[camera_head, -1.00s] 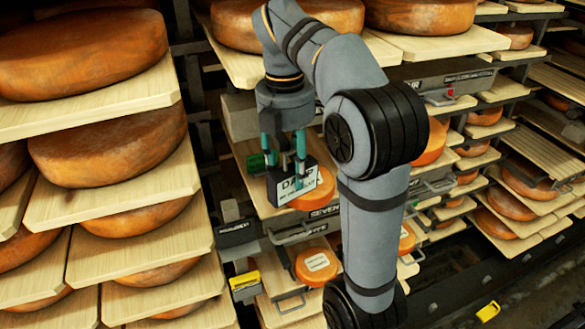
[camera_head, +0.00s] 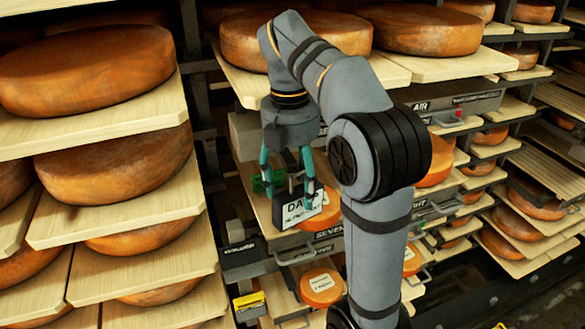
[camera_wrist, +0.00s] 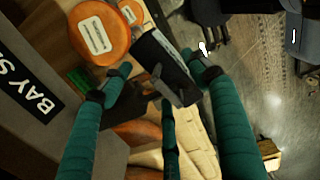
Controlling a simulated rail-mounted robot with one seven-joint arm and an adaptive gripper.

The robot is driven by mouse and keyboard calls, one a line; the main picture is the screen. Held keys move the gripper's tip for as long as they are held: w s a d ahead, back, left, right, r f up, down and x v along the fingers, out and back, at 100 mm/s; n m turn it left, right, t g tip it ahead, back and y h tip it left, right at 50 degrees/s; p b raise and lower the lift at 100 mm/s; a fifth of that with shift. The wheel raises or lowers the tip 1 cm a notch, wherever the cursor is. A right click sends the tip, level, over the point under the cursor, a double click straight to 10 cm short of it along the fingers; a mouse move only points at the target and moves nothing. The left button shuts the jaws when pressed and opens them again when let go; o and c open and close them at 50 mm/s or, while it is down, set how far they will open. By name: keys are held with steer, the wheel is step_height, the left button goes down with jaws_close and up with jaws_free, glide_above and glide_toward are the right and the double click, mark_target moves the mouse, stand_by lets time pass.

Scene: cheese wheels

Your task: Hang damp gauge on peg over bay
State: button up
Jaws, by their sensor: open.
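The damp gauge (camera_head: 297,214) is a small dark box with a white face lettered "DA…", partly covered by a finger. In the head view it hangs just below my gripper (camera_head: 289,190), roughly upright. In the wrist view the gauge (camera_wrist: 165,68) shows as a dark slab between the fingertips of my gripper (camera_wrist: 158,72). The fingers are spread apart; I cannot tell whether either one touches it. The peg cannot be made out clearly.
A labelled orange cheese (camera_head: 321,286) sits below the sign, and another labelled cheese (camera_wrist: 98,35) shows in the wrist view. Large cheese wheels on boards (camera_head: 130,217) crowd the left. A green item (camera_head: 262,182) sits beside the gauge. A yellow-topped box (camera_head: 249,303) is lower left.

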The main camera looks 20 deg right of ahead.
mark_target(292, 166)
steer(key=r, duration=0.4)
steer(key=shift+a+r, duration=0.2)
steer(key=shift+r, duration=0.05)
steer(key=shift+d+r, duration=0.1)
steer(key=shift+r, duration=1.15)
steer(key=shift+s+f, duration=0.15)
steer(key=shift+f, duration=0.6)
steer(key=shift+d+f, duration=0.1)
steer(key=shift+f, duration=3.05)
steer(key=shift+s+r, duration=0.15)
steer(key=shift+r, duration=0.1)
